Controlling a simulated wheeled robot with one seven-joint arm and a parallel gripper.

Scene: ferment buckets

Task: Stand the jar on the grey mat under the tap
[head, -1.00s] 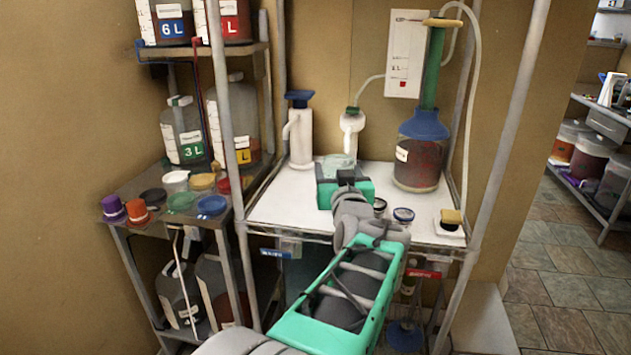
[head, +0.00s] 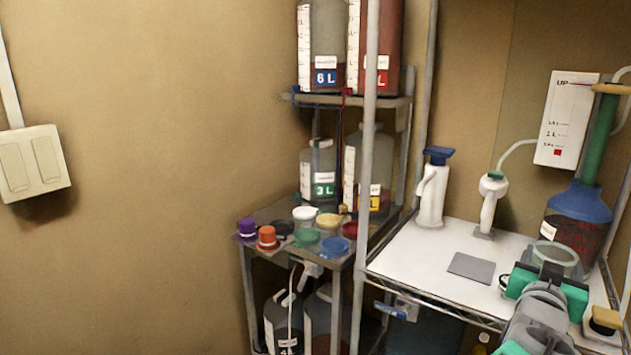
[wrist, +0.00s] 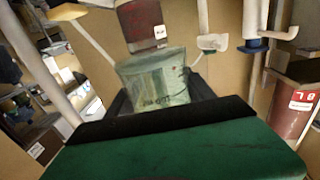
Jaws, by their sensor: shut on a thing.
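The clear glass jar (head: 556,256) is upright between the jaws of my gripper (head: 548,272), at the right of the head view. It also shows in the wrist view (wrist: 157,80) between the two dark fingers. My gripper is shut on it. The grey mat (head: 472,268) lies bare on the white shelf, left of the jar. A white tap with a green top (head: 490,200) stands behind the mat. A white dispenser with a blue top (head: 433,190) stands to its left. I cannot tell whether the jar touches the shelf.
A jug with a blue collar (head: 575,225) stands close behind the jar. A metal post (head: 366,190) edges the white shelf (head: 405,265) at left. Coloured lids (head: 306,236) crowd the lower side shelf. A small tan-topped item (head: 605,318) sits front right.

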